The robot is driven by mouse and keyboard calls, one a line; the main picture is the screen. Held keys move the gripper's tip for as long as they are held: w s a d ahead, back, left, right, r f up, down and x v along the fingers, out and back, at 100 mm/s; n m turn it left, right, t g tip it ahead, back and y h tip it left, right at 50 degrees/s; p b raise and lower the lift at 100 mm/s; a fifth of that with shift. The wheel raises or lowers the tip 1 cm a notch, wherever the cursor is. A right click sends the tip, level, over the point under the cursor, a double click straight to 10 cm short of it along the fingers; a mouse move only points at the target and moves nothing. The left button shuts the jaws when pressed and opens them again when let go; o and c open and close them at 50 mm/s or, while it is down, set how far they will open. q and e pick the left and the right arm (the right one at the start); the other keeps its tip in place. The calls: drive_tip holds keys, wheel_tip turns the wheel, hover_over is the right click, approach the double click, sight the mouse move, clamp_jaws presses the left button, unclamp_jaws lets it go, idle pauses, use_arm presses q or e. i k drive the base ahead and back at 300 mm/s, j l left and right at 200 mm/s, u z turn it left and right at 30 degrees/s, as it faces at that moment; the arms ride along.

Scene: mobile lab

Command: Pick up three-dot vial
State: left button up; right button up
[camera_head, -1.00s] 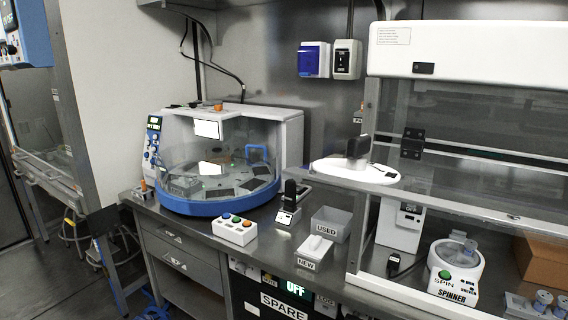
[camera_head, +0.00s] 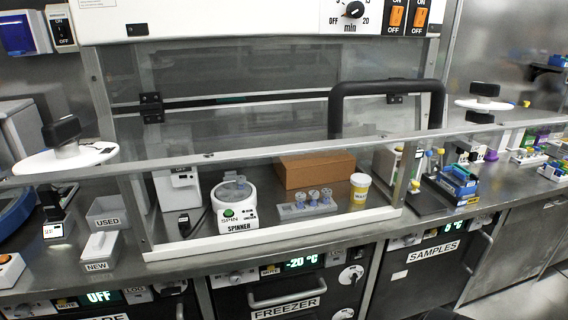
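A small grey rack (camera_head: 290,211) stands inside the glass-fronted hood and holds three small clear vials with bluish tops, the middle vial (camera_head: 313,196) among them. Any dots on the vials are too small to tell, so I cannot say which is the three-dot vial. The white spinner (camera_head: 238,211) with a green button stands to the left of the rack. Something small and clear sits on its top. Neither of my grippers is in view.
The hood's metal front rail (camera_head: 270,158) crosses above. The USED bin (camera_head: 105,212) and NEW box (camera_head: 100,250) stand outside, left. Blue racks (camera_head: 457,184) stand right.

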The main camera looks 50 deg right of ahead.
sight(314, 194)
drive_tip(key=z, duration=1.65)
